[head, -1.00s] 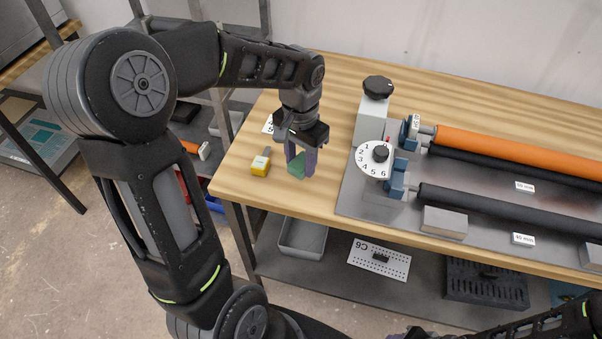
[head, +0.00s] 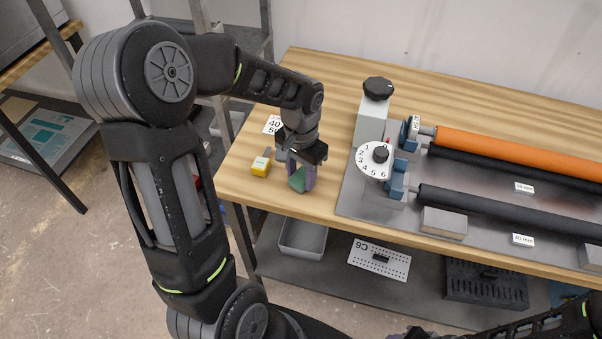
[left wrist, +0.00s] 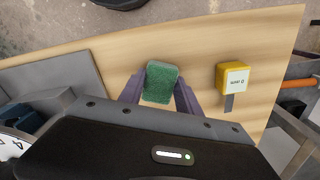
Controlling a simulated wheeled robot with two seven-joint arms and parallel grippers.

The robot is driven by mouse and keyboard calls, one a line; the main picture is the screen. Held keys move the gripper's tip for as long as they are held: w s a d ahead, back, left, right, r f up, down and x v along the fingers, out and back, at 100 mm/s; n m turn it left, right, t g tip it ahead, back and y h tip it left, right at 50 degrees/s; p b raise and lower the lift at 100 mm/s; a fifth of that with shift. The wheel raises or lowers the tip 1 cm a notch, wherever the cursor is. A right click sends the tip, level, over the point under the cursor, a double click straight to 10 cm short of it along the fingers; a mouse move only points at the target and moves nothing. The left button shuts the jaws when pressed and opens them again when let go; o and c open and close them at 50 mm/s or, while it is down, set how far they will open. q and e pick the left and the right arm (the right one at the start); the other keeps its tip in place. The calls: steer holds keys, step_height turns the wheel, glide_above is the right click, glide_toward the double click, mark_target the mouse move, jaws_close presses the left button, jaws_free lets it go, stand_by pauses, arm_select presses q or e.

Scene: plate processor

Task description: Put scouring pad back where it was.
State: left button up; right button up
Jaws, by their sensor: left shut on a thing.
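The green scouring pad (head: 297,180) is between the fingers of my left gripper (head: 301,178), near the left end of the wooden table (head: 330,210). My left gripper is shut on the pad. In the left wrist view the pad (left wrist: 161,82) stands out between the two purple fingers (left wrist: 160,90). Whether the pad touches the tabletop is hard to tell. My right gripper is not clearly visible; only part of my right arm shows at the lower right in the head view.
A yellow block with a white label (head: 261,167) sits just left of the pad. A white card (head: 273,125) lies behind it. The roller machine with its numbered dial (head: 374,160) stands to the right. The front table edge is close. A grey bin (head: 303,238) is on the shelf below.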

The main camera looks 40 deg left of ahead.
mark_target(301, 176)
arm_select(q)
steer(key=shift+f, duration=0.15)
steer(key=o, duration=1.3)
step_height(301, 176, up, 12)
steer(key=shift+r, duration=0.2)
